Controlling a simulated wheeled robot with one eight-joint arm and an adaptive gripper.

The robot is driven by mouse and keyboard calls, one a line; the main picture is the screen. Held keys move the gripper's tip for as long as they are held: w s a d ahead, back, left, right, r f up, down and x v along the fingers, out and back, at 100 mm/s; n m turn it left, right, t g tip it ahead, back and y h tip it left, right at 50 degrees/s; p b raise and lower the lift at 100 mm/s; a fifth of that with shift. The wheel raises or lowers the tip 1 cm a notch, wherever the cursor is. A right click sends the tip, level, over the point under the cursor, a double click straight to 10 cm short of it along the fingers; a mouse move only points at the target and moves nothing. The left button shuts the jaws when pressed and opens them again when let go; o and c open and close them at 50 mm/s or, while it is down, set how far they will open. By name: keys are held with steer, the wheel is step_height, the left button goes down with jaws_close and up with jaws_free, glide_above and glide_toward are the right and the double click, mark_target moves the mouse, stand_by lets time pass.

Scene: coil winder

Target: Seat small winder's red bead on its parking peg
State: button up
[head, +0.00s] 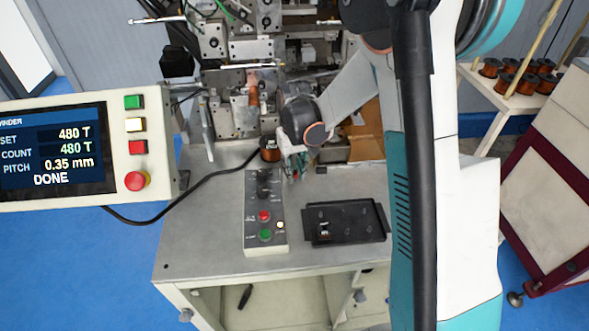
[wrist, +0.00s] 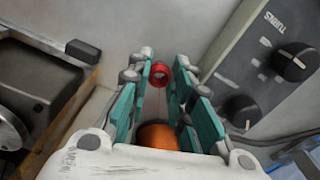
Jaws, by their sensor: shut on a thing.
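My gripper (head: 295,172) is low over the bench, just right of a copper spool (head: 269,153) and above the top of the grey control box. A thin wire runs from the bead toward the copper winding (wrist: 157,136) seen between the fingers, nearer the palm. I cannot make out the parking peg in either view.
The control box (head: 264,205) with knobs and buttons stands close by, and its knobs show at right in the wrist view (wrist: 293,62). A black tray (head: 350,236) lies right of it. The winder mechanism (head: 235,105) rises behind. The bench front left (head: 205,240) is clear.

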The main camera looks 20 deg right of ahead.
steer(key=shift+f+b, duration=0.75)
steer(key=shift+f, duration=0.25)
steer(key=o, duration=0.7)
steer(key=shift+r, duration=0.1)
step_height(320, 180, up, 12)
steer(key=shift+f, duration=0.1)
